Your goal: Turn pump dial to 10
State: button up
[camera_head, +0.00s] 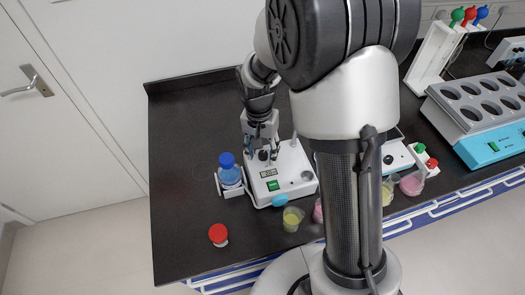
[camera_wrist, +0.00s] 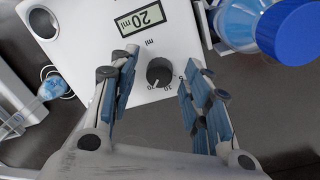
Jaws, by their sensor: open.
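The pump is a white box (camera_head: 296,165) on the black bench. In the wrist view its top (camera_wrist: 92,14) carries a small black round dial (camera_wrist: 159,71) with a pale pointer mark and printed numbers around it. The display (camera_wrist: 141,19) reads 20 ml, turned in the picture. My gripper (camera_wrist: 157,73) is open, with one blue-padded finger on each side of the dial and gaps between. In the head view my gripper (camera_head: 262,143) is over the pump's left part. I cannot tell whether the fingertips are level with the dial.
A blue-capped bottle (camera_head: 229,170) of blue liquid stands left of the pump. A red-capped jar (camera_head: 218,235) is at the front. A beaker of yellow liquid (camera_head: 292,218) stands in front of the pump. The bench (camera_head: 180,160) is clear at the left.

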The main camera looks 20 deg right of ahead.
jog(key=shift+c, duration=0.5)
grip_shut()
jog(key=n+p, duration=0.2)
jog(key=n, duration=0.2)
jog(key=shift+r+n, duration=0.1)
jog(key=shift+n, duration=0.2)
jog(key=n+p, duration=0.1)
jog(key=n, duration=0.3)
jog(key=shift+s, duration=0.1)
jog(key=shift+t+p, duration=0.3)
dwell(0.4)
